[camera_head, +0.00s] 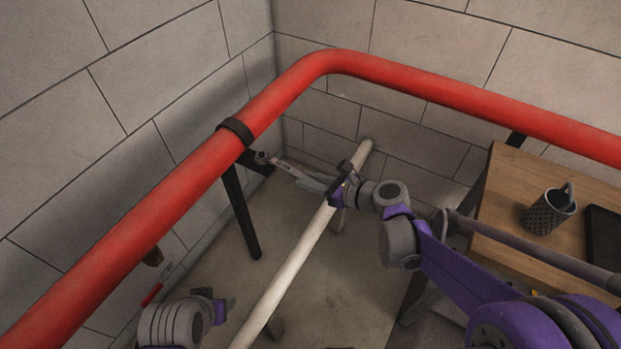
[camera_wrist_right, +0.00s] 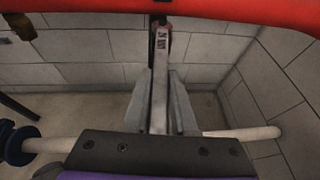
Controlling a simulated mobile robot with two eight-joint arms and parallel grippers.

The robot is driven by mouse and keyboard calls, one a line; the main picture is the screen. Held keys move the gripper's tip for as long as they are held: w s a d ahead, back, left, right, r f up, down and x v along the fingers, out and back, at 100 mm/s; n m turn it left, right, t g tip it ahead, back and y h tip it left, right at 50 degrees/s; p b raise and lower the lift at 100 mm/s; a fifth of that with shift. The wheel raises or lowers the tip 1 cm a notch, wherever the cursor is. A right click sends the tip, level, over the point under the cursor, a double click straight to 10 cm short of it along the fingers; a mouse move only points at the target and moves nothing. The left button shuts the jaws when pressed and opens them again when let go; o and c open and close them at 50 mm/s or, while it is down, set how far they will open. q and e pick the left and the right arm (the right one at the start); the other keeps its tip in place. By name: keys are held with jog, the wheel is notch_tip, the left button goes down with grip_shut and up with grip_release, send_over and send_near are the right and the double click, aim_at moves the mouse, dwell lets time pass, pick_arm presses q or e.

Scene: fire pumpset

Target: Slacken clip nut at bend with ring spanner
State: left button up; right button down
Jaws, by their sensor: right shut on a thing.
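The red pipe (camera_head: 185,180) runs along the wall and bends at the corner. A black clip (camera_head: 236,129) wraps it just before the bend. My right gripper (camera_head: 325,183) is shut on a grey ring spanner (camera_head: 297,171), which also shows between the fingers in the right wrist view (camera_wrist_right: 160,75). The spanner's ring end lies just below the clip, by its black bracket (camera_head: 256,162). The clip nut cannot be made out, and I cannot tell whether the ring is around it. My left gripper (camera_head: 226,306) is low at the left, its fingers partly hidden.
A pale pipe (camera_head: 290,258) runs beneath my right gripper. A wooden table (camera_head: 512,185) at right carries a mesh cup (camera_head: 548,212) and a dark tray (camera_head: 605,235). A black post (camera_head: 241,210) stands below the clip. Block walls close the corner.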

jog(key=shift+r, duration=0.15)
dwell(0.3)
jog(key=shift+r+p, duration=1.85)
jog(key=shift+r, duration=0.6)
